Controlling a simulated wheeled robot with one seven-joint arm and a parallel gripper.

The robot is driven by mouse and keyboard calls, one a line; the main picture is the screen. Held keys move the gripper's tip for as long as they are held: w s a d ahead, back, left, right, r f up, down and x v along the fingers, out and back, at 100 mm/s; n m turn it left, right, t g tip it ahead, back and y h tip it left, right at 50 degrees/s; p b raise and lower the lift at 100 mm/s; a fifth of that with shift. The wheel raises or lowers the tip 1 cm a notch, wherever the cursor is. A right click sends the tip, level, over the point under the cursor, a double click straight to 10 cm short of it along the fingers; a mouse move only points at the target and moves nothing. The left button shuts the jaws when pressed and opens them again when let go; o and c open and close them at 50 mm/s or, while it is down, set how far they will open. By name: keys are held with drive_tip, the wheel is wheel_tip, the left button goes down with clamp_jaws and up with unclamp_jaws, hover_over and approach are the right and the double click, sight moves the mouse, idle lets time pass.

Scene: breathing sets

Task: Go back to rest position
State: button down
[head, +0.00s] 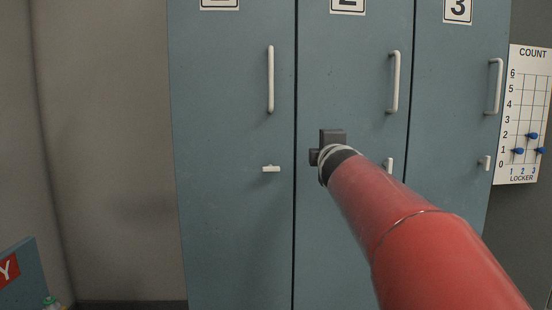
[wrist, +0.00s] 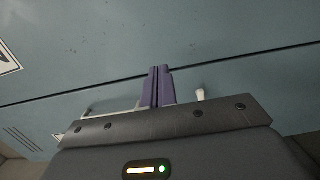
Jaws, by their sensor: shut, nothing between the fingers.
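My gripper shows in the wrist view (wrist: 160,72), its two purple fingers together with nothing between them. In the head view my red arm reaches from the lower right, and the dark gripper body (head: 333,138) is in front of locker door 2 (head: 345,60); the fingers are hidden there. The wrist view shows the blue-grey locker fronts behind the fingers. I cannot tell whether the fingertips touch a door.
Locker door 1 (head: 220,120) and locker door 3 (head: 450,100) look closed, with pale handles and small latches. A count board (head: 522,115) hangs at the right. A blue panel with a red label (head: 20,285) stands lower left. The wall space left of the lockers is clear.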

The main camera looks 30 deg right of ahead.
drive_tip(key=s+a+f+m+g+y, duration=0.2)
drive_tip(key=s+a+f+m+g, duration=0.1)
drive_tip(key=s+a+f, duration=0.5)
drive_tip(key=s+a+f+m+g+y, duration=0.3)
drive_tip(key=s+a+f+m, duration=0.2)
drive_tip(key=f, duration=0.8)
drive_tip(key=s+a+f+m+g+y, duration=0.3)
drive_tip(key=s+a+f+m+g, duration=0.1)
drive_tip(key=s+a+f, duration=0.7)
drive_tip(key=a, duration=0.3)
drive_tip(key=shift+s+f, duration=0.2)
drive_tip(key=shift+f, duration=0.05)
